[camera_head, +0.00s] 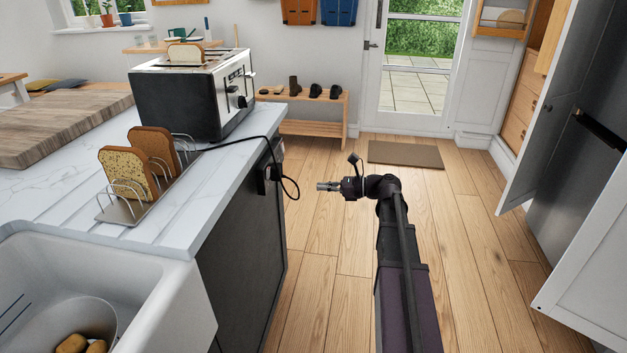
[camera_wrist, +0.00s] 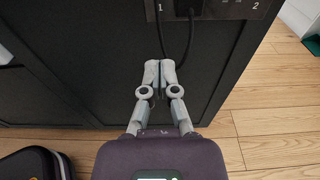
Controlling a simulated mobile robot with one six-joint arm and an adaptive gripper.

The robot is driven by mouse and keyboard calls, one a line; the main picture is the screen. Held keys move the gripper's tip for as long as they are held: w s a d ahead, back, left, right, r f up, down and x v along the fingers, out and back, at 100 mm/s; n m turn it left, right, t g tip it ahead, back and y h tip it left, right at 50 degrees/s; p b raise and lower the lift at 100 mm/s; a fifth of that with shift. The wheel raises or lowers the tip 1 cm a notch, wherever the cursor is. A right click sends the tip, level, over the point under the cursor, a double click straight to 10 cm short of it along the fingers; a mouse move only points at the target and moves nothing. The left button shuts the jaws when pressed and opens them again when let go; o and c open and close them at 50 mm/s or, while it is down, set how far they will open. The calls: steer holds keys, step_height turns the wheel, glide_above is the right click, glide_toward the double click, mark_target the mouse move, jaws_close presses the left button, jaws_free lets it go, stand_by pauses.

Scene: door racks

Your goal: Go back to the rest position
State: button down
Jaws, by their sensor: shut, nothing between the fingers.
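My gripper (camera_head: 326,187) is at the end of my outstretched arm, over the wooden floor to the right of the counter's dark end panel. In the wrist view my gripper (camera_wrist: 160,75) is shut and empty, its fingertips together. It points at the dark panel (camera_wrist: 85,50), with a gap between them in the head view. A black plug and cable sit in the socket plate (camera_wrist: 225,8) on that panel, just beyond the fingertips.
The counter (camera_head: 220,180) holds a toaster (camera_head: 190,95) and a rack with bread slices (camera_head: 130,170). An open white door (camera_head: 545,110) and a grey fridge (camera_head: 575,150) stand at right. A doormat (camera_head: 405,154) lies before the glass door. The floor (camera_head: 470,230) around my arm is clear.

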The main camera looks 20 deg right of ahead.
steer(key=s+a+f+n+g+h, duration=0.75)
steer(key=s+a+f+n, duration=0.45)
steer(key=a+f+n, duration=0.2)
steer(key=s+f+n+h, duration=0.3)
steer(key=s+n+h, duration=0.4)
steer(key=n, duration=0.3)
step_height(320, 180, up, 31)
steer(key=p, duration=3)
steer(key=shift+d+r+g+p, duration=0.15)
steer(key=shift+d+g+p, duration=0.2)
steer(key=shift+p, duration=0.05)
